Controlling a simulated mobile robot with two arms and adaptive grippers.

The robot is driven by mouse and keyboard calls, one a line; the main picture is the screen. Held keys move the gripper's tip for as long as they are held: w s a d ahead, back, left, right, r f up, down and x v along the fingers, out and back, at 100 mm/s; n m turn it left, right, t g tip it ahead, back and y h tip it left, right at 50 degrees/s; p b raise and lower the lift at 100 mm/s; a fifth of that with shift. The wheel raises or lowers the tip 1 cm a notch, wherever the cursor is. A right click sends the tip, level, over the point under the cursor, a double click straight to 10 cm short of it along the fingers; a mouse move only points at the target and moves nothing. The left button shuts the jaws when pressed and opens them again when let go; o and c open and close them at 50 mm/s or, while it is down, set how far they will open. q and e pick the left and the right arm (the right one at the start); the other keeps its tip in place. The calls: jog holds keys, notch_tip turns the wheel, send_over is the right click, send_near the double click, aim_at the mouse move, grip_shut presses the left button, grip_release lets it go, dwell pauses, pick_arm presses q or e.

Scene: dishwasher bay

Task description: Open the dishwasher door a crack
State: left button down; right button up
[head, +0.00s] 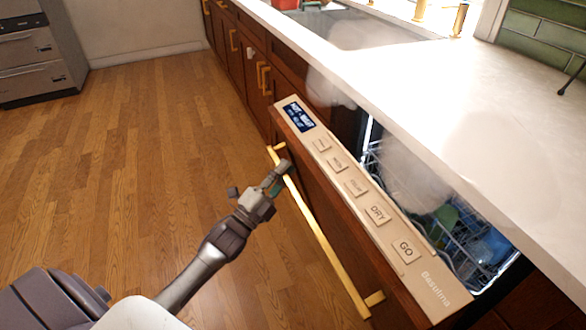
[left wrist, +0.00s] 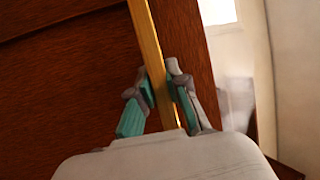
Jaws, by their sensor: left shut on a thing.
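The dishwasher door (head: 345,230) has a dark wood front and a beige control strip (head: 365,200) along its top edge. It is tilted out from under the counter, and a gap shows racks with dishes inside. A long gold handle bar (head: 325,247) runs along its front. My left gripper (head: 278,178) is shut on the handle near its far end. In the left wrist view, the teal-padded fingers of the gripper (left wrist: 164,92) stand on both sides of the gold bar (left wrist: 148,45). My right gripper is in neither view.
The white countertop (head: 440,100) runs above the dishwasher, with a sink (head: 355,35) farther back. Wooden cabinets with gold handles (head: 264,78) continue beyond the door. The wood floor (head: 140,150) on the left is clear. Grey drawers (head: 35,55) stand at the far left.

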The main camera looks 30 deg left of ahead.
pick_arm(q)
jog(key=shift+f, duration=0.15)
jog(key=c, duration=1.1)
grip_release()
jog(key=shift+c, duration=0.2)
jog(key=v, duration=1.1)
jog(key=shift+s, duration=0.4)
jog(key=shift+f, duration=0.15)
